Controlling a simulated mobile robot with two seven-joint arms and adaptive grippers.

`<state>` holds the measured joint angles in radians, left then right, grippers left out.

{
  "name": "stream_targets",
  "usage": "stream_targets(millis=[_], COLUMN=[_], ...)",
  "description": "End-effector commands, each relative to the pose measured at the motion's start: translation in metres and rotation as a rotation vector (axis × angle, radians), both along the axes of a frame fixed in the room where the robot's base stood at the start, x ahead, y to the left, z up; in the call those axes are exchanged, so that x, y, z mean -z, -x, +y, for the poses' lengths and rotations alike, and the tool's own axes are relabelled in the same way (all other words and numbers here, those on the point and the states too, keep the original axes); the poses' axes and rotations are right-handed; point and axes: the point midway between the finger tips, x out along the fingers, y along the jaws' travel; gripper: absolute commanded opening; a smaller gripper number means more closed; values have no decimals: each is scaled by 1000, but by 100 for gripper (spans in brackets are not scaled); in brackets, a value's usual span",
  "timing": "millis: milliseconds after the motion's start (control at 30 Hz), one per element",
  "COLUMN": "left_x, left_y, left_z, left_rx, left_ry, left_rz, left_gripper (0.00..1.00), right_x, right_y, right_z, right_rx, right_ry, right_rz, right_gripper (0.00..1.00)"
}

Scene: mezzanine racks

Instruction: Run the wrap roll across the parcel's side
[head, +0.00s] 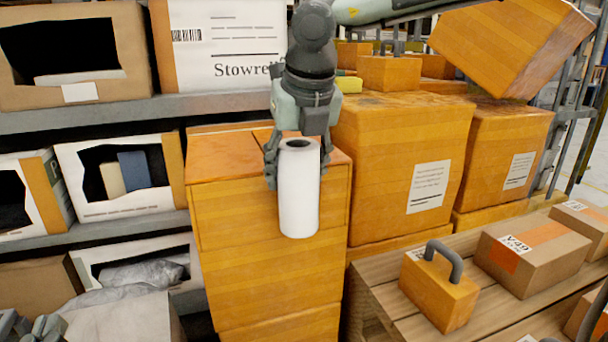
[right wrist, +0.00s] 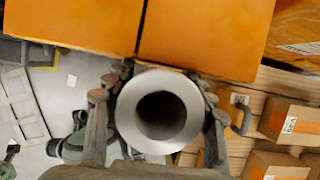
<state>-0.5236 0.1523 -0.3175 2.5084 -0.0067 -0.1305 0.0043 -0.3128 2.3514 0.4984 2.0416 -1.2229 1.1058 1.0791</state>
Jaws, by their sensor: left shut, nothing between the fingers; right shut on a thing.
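The wrap roll (head: 299,200) is a white upright cylinder with a dark hollow core. My right gripper (head: 297,160) comes down from above and is shut on its upper end. In the right wrist view I look down the hollow core of the roll (right wrist: 127,128), with fingers on both sides. The parcel (head: 235,280), a tall orange-brown box, stands right behind the roll. Its top edge lies beside the roll in the right wrist view (right wrist: 205,35). I cannot tell whether roll and parcel touch. My left gripper (head: 38,328) is at the lower left corner, shut and empty.
Grey shelves (head: 160,103) with open cartons stand at the left. Large orange boxes (head: 392,150) stand right of the parcel. A wooden pallet (head: 385,300) at the lower right holds a handled box (head: 438,290) and labelled cartons (head: 535,250).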

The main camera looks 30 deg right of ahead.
Motion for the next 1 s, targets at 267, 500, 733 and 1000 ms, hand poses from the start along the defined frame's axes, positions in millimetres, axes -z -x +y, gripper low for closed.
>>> stream_targets(millis=[267,500,733,1000], left_x=[12,20,22,32], left_y=[0,0,0,0], left_z=[0,0,0,0], left_rx=[0,0,0,0], left_ry=[0,0,0,0], left_rz=[0,0,0,0], left_gripper=[0,0,0,0], right_x=[0,-1,-1,1], right_y=[-6,-7,-8,-13], right_z=[15,29,32,48], right_rx=[-3,-3,-2,-2], right_ry=[-1,-1,0,1], right_rz=[-12,-8,-4,-3], right_gripper=[27,27,27,27])
